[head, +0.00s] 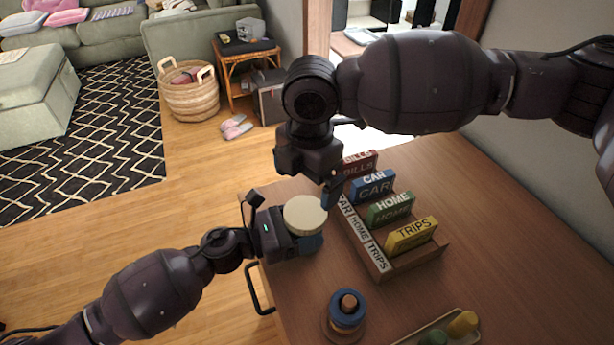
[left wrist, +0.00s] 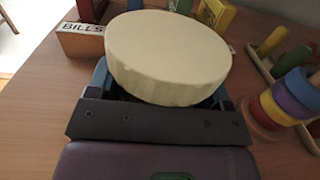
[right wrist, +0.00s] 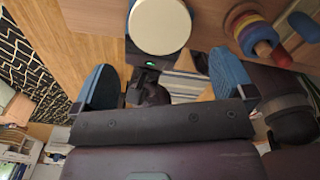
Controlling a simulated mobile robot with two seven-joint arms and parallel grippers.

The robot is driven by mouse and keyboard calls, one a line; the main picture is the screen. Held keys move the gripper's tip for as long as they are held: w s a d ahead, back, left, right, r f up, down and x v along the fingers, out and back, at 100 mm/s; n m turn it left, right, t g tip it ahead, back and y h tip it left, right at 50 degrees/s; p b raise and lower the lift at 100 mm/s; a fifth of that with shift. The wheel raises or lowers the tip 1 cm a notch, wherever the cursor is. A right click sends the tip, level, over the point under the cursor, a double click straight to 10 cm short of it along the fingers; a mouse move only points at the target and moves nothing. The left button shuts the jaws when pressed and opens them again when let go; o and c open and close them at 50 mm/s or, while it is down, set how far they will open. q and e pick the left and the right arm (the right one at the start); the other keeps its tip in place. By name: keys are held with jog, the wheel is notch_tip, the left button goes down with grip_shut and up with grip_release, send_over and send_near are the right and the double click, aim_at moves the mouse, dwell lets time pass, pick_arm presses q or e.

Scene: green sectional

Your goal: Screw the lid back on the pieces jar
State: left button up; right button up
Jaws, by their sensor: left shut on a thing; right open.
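The cream round lid (head: 305,215) sits above my left gripper's blue fingers at the table's left edge. The lid also fills the upper middle of the left wrist view (left wrist: 168,50) and shows at the top of the right wrist view (right wrist: 159,25). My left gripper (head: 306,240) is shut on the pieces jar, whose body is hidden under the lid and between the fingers. I cannot tell whether the lid is screwed down. My right gripper (head: 328,185) is open and empty, above and just beyond the lid. Its blue fingers are spread wide in its wrist view (right wrist: 165,85).
A wooden sorter (head: 405,262) with labelled coloured blocks stands just right of the lid. A ring stacker (head: 346,312) and a tray (head: 455,337) with coloured pegs are nearer. The table (head: 500,225) is bare right of the sorter.

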aim_at(306, 211)
dwell(0.4)
jog(key=shift+a+f, duration=0.15)
jog(key=shift+f, duration=3.85)
jog(key=c, duration=0.7)
jog(key=m, duration=0.3)
jog(key=shift+s+m, duration=0.1)
jog(key=shift+m, duration=1.4)
jog(key=shift+c, duration=0.3)
jog(key=o, duration=0.8)
jog(key=shift+c, duration=0.2)
